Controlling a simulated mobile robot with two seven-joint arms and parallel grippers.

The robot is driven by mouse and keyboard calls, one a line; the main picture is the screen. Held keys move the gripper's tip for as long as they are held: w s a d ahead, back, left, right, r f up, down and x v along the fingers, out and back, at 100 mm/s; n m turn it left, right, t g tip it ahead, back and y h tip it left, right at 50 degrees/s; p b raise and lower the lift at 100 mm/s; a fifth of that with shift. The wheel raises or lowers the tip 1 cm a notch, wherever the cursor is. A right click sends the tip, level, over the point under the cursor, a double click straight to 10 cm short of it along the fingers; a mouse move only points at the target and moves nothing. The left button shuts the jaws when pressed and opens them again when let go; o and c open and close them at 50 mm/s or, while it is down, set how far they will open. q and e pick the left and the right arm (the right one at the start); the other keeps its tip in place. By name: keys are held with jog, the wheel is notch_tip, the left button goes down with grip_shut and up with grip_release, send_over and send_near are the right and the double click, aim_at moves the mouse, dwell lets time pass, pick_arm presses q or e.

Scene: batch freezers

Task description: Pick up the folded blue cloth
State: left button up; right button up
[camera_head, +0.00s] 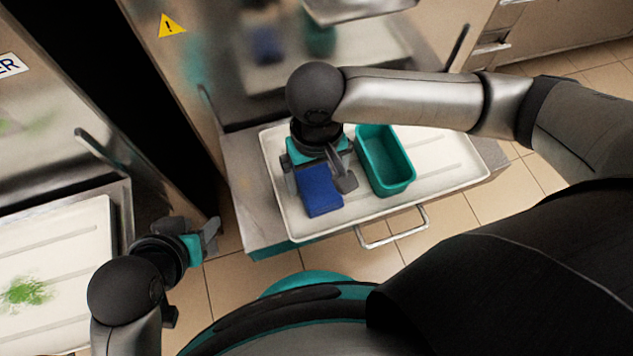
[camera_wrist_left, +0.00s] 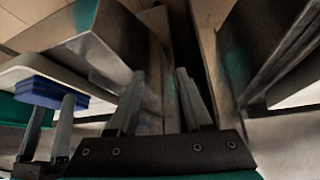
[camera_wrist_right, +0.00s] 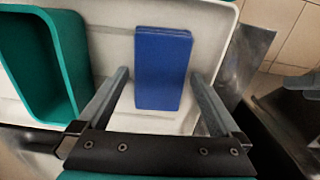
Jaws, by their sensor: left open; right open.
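The folded blue cloth (camera_head: 320,192) lies flat on the white tray (camera_head: 450,166), left of the teal bin. It also shows in the right wrist view (camera_wrist_right: 162,68), between and beyond the fingertips. My right gripper (camera_head: 318,182) is open and above the cloth, its fingers apart on either side of it; I cannot tell how far above. In the right wrist view the fingers (camera_wrist_right: 158,80) hold nothing. My left gripper (camera_head: 214,238) is open and empty, low at the left, away from the cloth. The left wrist view shows the cloth's edge (camera_wrist_left: 52,91) at the left, beside my right gripper's fingers.
A teal rectangular bin (camera_head: 385,160) stands on the tray just right of my right gripper. A metal handle (camera_head: 394,230) sticks out at the tray's front. Another white tray (camera_head: 60,255) with a green smear lies at the left. Steel freezer fronts stand behind.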

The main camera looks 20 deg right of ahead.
aim_at(316, 181)
pick_arm(q)
jog(key=shift+w+d+f+t+h, duration=0.1)
jog(key=shift+w+d+t+h, duration=0.3)
jog(key=shift+w+d+t, duration=0.3)
pick_arm(e)
jog(key=shift+f, duration=0.45)
jog(key=shift+c, duration=0.2)
jog(key=c, duration=1.1)
pick_arm(q)
jog(key=shift+s, duration=0.15)
pick_arm(e)
jog(key=shift+r, duration=0.1)
jog(key=shift+r+p, duration=0.3)
jog(key=shift+r, duration=0.35)
pick_arm(q)
jog(key=s+a+g+y+p, duration=0.1)
jog(key=s+a+g+y, duration=0.1)
jog(key=s+a+g, duration=0.15)
pick_arm(e)
jog(key=shift+r, duration=0.85)
pick_arm(q)
notch_tip(316, 181, down, 9)
jog(key=s+g+p, duration=0.1)
jog(key=p, duration=0.3)
jog(key=shift+a+p, duration=0.15)
jog(key=shift+p, duration=0.15)
pick_arm(e)
notch_tip(316, 181, up, 7)
pick_arm(q)
jog(key=shift+f, duration=0.1)
